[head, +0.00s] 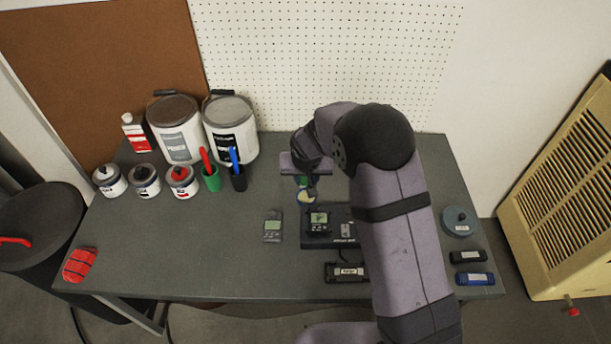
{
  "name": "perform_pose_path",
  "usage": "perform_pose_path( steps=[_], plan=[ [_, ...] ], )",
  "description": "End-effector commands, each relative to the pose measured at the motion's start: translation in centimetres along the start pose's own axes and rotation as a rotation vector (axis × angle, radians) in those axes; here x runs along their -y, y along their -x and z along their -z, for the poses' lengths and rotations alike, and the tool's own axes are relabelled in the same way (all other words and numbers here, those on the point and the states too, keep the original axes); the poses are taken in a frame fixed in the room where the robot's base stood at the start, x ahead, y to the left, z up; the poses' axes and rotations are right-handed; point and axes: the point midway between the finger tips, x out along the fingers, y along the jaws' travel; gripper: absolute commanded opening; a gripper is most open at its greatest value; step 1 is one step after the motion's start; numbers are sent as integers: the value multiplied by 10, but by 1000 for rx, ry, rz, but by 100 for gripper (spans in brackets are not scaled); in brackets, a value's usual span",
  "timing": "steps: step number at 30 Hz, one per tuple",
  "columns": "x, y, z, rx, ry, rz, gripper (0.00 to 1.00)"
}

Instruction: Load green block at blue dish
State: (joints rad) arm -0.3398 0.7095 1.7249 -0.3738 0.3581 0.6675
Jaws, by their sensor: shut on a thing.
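My gripper (305,175) points down over the middle of the table, left of my forearm, and is shut on a small green block (302,182). Only a little of the block shows below the gripper. Just under it is a small round dish (306,197) with a pale yellowish inside and a bluish rim. I cannot tell whether the block touches the dish.
Close in front are a grey meter (272,226) and a black device (319,222) on a dark base. Paint cans (175,130) and two cups with pens (211,180) stand at left. A round blue-grey tin (459,221) is at right. The left front table is mostly clear.

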Motion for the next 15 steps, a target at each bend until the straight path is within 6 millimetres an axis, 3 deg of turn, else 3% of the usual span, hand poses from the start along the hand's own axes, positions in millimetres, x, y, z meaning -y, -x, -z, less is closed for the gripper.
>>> perform_pose_path(
  steps=[15],
  plan=[
    [0,-41,-17,0,0,0,12]
  ],
)
